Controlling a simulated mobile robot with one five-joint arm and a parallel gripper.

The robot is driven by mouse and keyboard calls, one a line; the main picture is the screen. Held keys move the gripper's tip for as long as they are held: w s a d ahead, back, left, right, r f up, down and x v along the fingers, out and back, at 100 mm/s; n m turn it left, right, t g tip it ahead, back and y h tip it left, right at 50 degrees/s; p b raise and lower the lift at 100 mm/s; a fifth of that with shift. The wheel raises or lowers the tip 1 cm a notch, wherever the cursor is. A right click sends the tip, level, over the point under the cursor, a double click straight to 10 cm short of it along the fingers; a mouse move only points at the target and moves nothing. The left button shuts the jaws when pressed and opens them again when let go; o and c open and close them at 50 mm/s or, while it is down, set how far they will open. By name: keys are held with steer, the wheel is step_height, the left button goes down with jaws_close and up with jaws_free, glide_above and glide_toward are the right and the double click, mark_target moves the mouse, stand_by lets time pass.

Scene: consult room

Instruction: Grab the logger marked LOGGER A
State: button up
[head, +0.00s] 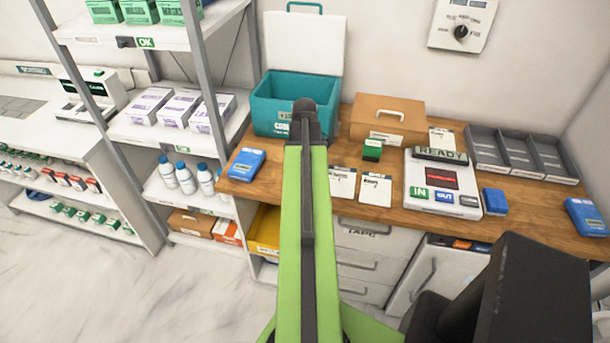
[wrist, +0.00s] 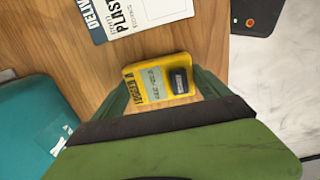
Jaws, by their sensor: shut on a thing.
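The yellow logger (wrist: 158,82) with a grey label and a small dark screen shows in the wrist view; its side lettering appears to read LOGGER A. My gripper (wrist: 162,92) is shut on it, with one green finger at each side. The wooden counter (wrist: 85,62) lies behind the logger; I cannot tell whether the logger still touches it. In the head view my green arm reaches over the counter and hides the logger and my fingers.
A teal cooler (head: 270,110) with its lid up stands at the back left, also in the wrist view (wrist: 25,130). A blue device (head: 245,163) lies in front of it. Paper cards (head: 375,190), a READY machine (head: 425,190) and grey trays (head: 530,170) are to the right.

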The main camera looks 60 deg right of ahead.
steer(key=c, duration=0.3)
